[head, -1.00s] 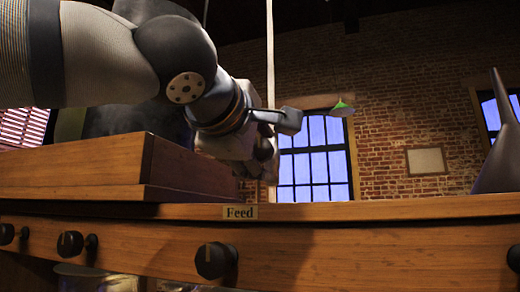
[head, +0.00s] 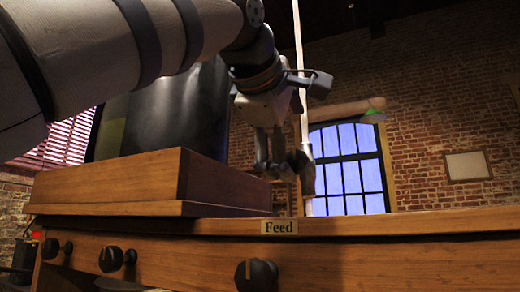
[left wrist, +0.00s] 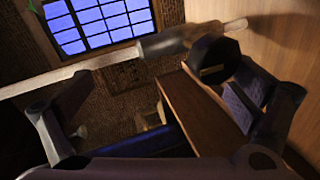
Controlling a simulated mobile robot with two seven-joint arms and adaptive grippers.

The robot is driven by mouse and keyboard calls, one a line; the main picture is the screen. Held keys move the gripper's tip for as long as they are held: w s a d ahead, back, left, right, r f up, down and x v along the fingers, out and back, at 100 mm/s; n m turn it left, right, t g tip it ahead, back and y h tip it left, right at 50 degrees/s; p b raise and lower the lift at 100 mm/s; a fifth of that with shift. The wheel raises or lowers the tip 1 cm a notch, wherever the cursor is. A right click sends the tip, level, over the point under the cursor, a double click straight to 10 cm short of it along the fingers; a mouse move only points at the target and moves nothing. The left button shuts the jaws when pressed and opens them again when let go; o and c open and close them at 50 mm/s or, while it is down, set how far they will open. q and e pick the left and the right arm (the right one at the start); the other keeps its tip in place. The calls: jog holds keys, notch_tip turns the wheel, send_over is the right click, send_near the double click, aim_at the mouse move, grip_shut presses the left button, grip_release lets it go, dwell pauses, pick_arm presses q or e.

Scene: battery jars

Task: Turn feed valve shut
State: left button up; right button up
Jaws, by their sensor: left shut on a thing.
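My left gripper (head: 285,172) is above the back of the wooden bench, behind and above the "Feed" label (head: 279,227). In the left wrist view its fingers (left wrist: 160,105) show on either side, with a dark octagonal knob (left wrist: 210,57) near the right one. I take this knob for the feed valve's handle; the gripper is shut on it, though the contact is hard to see. Most of the valve is hidden behind the fingers in the head view. My right gripper is not in view.
A wooden box base (head: 110,185) carrying a big dark jar (head: 165,115) stands left of the gripper. A pale pole (head: 301,85) rises close by. Black knobs (head: 257,273) line the bench front (head: 400,255). The bench top right of the gripper looks clear.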

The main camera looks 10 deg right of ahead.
pick_arm(q)
jog(key=s+r, duration=0.2)
jog(key=shift+a+r+t, duration=0.3)
jog(key=shift+s+a+r, duration=0.1)
jog(key=shift+s+a, duration=0.3)
jog(key=shift+c, duration=0.9)
jog(key=shift+s+a, duration=0.15)
jog(key=shift+c, duration=0.6)
jog(key=shift+s+a+f, duration=0.1)
jog(key=shift+s+a, duration=0.15)
jog(key=shift+s, duration=0.35)
jog(key=shift+s+a+f, duration=0.1)
jog(key=shift+s+a, duration=0.15)
jog(key=shift+s, duration=0.3)
jog(key=c, duration=0.4)
jog(key=shift+o, duration=0.2)
jog(key=s+a, duration=0.5)
jog(key=s, duration=0.2)
jog(key=shift+s+a+f, duration=0.2)
jog(key=shift+a+f, duration=0.1)
jog(key=shift+f, duration=0.1)
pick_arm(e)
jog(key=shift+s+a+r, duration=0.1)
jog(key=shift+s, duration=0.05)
